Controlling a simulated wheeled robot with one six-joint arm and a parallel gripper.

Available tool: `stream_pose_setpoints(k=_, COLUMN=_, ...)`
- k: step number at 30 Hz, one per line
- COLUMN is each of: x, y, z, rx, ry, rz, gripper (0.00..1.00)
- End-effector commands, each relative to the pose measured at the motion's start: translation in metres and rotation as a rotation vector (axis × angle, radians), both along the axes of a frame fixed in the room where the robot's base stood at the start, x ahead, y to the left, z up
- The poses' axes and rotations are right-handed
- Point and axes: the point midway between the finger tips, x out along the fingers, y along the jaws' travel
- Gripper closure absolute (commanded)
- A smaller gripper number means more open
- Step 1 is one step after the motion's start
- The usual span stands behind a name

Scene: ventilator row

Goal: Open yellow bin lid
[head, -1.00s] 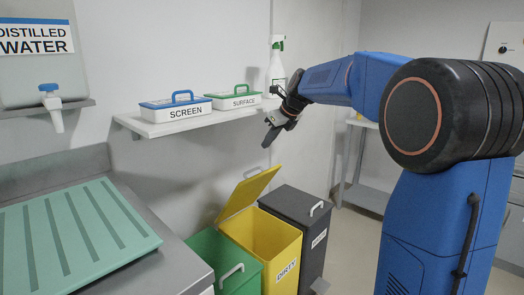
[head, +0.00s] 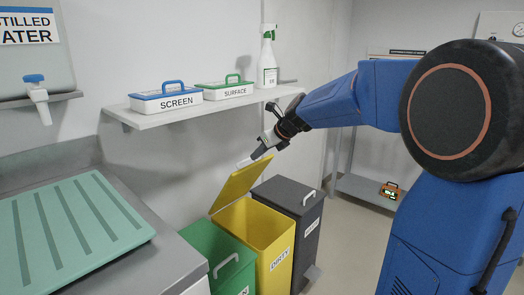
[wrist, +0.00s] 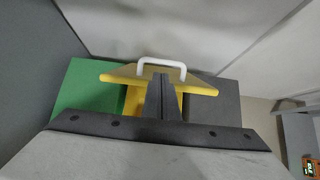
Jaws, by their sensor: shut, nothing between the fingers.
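The yellow bin (head: 268,240), labelled DIRTY, stands between a green and a dark grey bin. Its yellow lid (head: 238,186) is raised, tilted steeply up, and the bin mouth is open. My gripper (head: 256,155) is shut and empty, at the lid's upper edge. In the wrist view, the closed fingers (wrist: 163,92) overlap the lid's edge (wrist: 120,74), and the lid's white handle (wrist: 162,62) shows just beyond their tips. I cannot tell whether the fingers touch the lid or handle. The bin's inside is mostly hidden.
The green bin (head: 215,248) and grey bin (head: 287,195) are closed. A wall shelf (head: 150,116) above holds SCREEN and SURFACE boxes and a spray bottle (head: 267,62). A steel counter (head: 170,265) is at left. An orange device (head: 389,190) sits on a low shelf at right.

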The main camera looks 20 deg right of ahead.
Motion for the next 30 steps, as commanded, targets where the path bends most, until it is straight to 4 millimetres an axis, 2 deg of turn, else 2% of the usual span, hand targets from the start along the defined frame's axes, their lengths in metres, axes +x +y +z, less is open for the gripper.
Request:
stream_pose_setpoints(k=6, x=0.02, y=0.012, z=-0.023, rx=0.0, ry=0.001, rz=0.001, gripper=1.0)
stream_pose_setpoints(k=12, x=0.029, y=0.016, z=-0.033, rx=0.001, ry=0.0, rz=0.001, gripper=1.0)
stream_pose_setpoints(k=25, x=0.031, y=0.018, z=-0.034, rx=0.0, ry=0.0, rz=0.0, gripper=1.0)
stream_pose_setpoints(k=30, x=0.047, y=0.027, z=-0.026, rx=0.0, ry=0.0, rz=0.003, gripper=1.0)
